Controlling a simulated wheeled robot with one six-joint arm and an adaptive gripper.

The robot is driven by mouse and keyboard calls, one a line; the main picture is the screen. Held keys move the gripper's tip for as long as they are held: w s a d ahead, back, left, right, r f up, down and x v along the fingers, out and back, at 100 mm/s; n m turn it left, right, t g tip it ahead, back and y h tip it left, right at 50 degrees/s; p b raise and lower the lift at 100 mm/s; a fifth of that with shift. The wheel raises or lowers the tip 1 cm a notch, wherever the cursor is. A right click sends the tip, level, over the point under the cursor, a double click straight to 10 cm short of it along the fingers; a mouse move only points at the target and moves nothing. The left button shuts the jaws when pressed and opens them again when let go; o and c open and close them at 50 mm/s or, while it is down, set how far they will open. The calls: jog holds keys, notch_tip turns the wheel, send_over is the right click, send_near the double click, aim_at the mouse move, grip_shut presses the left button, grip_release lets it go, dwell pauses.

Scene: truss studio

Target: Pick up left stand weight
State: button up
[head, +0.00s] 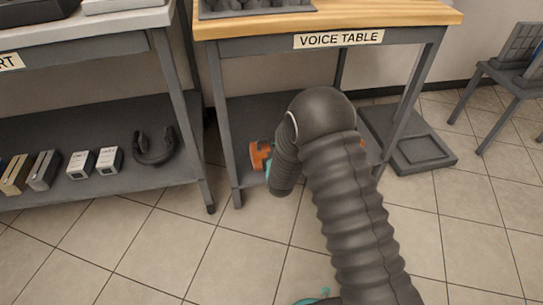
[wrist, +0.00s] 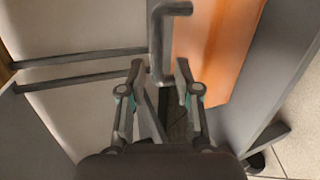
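An orange block, apparently the stand weight, shows in the head view (head: 261,155) on the lower shelf of the voice table, partly hidden behind my arm. In the wrist view its orange face (wrist: 212,50) fills the upper right, with a dark grey bent handle (wrist: 158,42) along its left edge. My gripper (wrist: 160,70) is open, with its two fingers apart. The handle's lower end appears between the fingertips; I cannot tell whether they touch it. In the head view the gripper is mostly hidden by my arm.
The voice table (head: 385,20) stands over the shelf, with grey legs on either side. A grey cart (head: 90,50) at the left carries small boxes (head: 80,163) and headphones (head: 154,149) on its lower shelf. A flat grey base (head: 425,150) lies at the right. Tiled floor in front is clear.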

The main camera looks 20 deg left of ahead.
jog(key=shift+b+x, duration=0.35)
jog(key=shift+x, duration=3.2)
jog(key=shift+a+r, duration=0.1)
jog(key=shift+a, duration=0.05)
grip_shut()
jog(key=shift+r, duration=0.2)
